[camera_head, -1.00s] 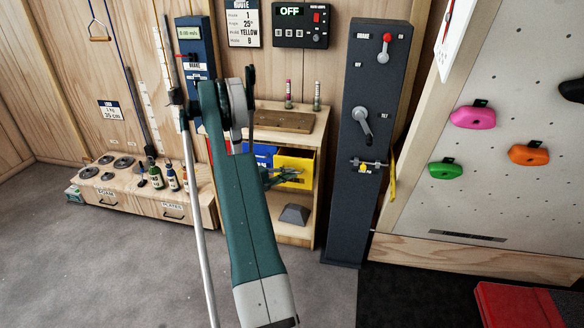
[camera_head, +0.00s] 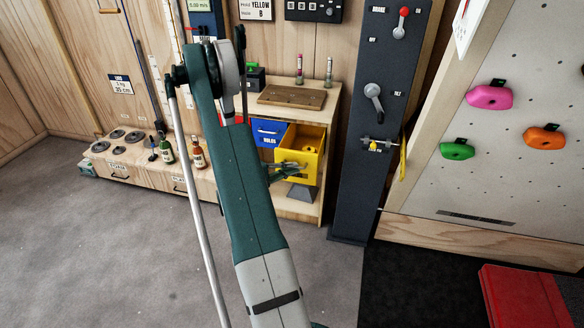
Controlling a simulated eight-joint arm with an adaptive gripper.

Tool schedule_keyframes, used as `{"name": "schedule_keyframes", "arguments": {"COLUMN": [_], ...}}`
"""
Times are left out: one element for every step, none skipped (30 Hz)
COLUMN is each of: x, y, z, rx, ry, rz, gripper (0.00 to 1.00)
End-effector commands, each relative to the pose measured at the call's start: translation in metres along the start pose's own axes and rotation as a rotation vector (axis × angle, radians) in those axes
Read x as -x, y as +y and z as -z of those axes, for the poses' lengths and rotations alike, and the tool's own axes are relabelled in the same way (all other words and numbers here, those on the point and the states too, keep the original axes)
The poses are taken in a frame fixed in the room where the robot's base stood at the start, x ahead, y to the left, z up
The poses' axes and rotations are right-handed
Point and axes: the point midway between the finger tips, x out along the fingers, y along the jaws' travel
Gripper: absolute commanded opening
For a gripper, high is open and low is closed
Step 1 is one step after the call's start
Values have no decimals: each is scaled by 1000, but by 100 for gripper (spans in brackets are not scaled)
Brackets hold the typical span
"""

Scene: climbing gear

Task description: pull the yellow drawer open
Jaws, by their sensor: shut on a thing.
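The yellow drawer (camera_head: 309,146) stands out from the front of the wooden cabinet, and part of its inside shows from above. My gripper (camera_head: 292,165) is at the drawer's front face, shut on what looks like its handle. The handle itself is mostly hidden by the fingers. The blue drawer (camera_head: 268,132) beside it on the left sits in the cabinet. My arm covers much of the cabinet's left side.
The wooden cabinet (camera_head: 331,118) holds a brown board (camera_head: 291,97) and small bottles on top. A grey block (camera_head: 301,192) lies on the shelf below the drawer. A dark lever column (camera_head: 358,170) stands to the right. Grey floor lies open in front.

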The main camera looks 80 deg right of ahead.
Motion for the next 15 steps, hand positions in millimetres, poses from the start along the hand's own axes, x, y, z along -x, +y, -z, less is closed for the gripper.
{"name": "schedule_keyframes", "arguments": {"x": [0,0,0,0,0,0,0,0,0,0,0,0,0,0,0], "y": [0,0,0,0,0,0,0,0,0,0,0,0,0,0,0], "z": [1,1,1,1,1,1,1,1,1,1,1,1,1,1,1], "rx": [0,0,0,0,0,0,0,0,0,0,0,0,0,0,0], "ry": [1,2,2,2,2,2,2,1,1,1,1,1,1,1,1], "rz": [-1,-1,-1,-1,-1,-1,-1,0,0,0,0,0,0,0,0], "gripper": [0,0,0,9,13,19,22,22,22,22,22,22,22,22,22]}}
